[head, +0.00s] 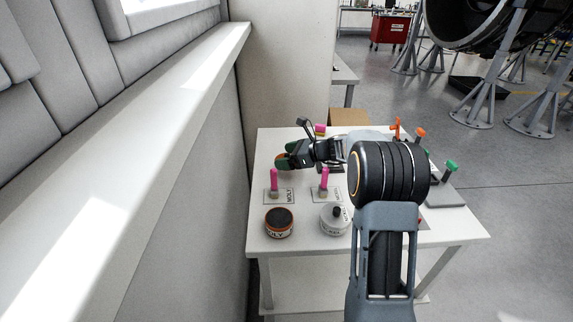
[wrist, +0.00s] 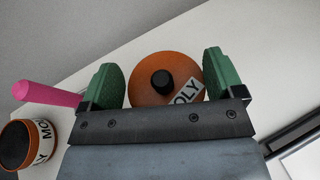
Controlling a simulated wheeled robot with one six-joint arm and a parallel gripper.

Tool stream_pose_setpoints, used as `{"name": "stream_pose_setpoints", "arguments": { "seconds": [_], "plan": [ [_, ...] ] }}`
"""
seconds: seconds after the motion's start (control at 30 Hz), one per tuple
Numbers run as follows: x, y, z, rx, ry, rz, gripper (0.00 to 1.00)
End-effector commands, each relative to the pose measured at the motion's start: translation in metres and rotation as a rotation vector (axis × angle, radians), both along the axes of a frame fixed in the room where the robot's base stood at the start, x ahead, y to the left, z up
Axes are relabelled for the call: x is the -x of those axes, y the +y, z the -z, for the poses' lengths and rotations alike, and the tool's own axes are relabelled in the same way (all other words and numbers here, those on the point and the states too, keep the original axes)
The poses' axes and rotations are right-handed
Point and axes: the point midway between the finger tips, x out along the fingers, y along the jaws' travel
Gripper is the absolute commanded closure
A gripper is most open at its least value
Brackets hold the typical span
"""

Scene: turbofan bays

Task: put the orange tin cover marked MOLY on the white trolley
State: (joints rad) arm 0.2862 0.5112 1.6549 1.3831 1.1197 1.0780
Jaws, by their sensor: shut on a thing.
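The orange round cover (wrist: 148,62) has a black knob and a white MOLY label. My gripper (head: 282,160), with green finger pads, is shut on its rim, one pad on each side. In the head view the cover is mostly hidden by the fingers, above the far left part of a white table (head: 312,248). This table has a lower shelf and may be the white trolley; I cannot tell. An open orange tin (head: 279,234) marked MOLY stands at its front left. The tin also shows in the wrist view (wrist: 42,133).
A grey lidded tin (head: 334,221) stands right of the orange tin. Two pink upright handles (head: 274,180) (head: 324,178) stand behind the tins. Green-handled (head: 452,167) and orange-handled (head: 420,132) items occupy the right side. A wall ledge (head: 150,120) runs along the left.

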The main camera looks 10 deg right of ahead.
Motion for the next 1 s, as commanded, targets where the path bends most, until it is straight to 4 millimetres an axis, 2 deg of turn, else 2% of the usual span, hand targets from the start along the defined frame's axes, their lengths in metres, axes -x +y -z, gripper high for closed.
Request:
{"name": "stream_pose_setpoints", "arguments": {
  "seconds": [0.3, 0.7, 0.73, 0.87, 1.0],
  "plan": [
    [-0.004, 0.0, 0.034, -0.001, 0.002, -0.001, 0.36],
    [-0.004, 0.0, 0.039, 0.0, 0.0, 0.0, 0.36],
    [-0.004, 0.0, 0.039, 0.0, 0.0, 0.0, 0.12],
    [-0.004, 0.0, 0.038, 0.0, 0.0, 0.0, 0.0],
    [-0.004, 0.0, 0.038, 0.0, 0.0, 0.0, 0.0]
  ]
}}
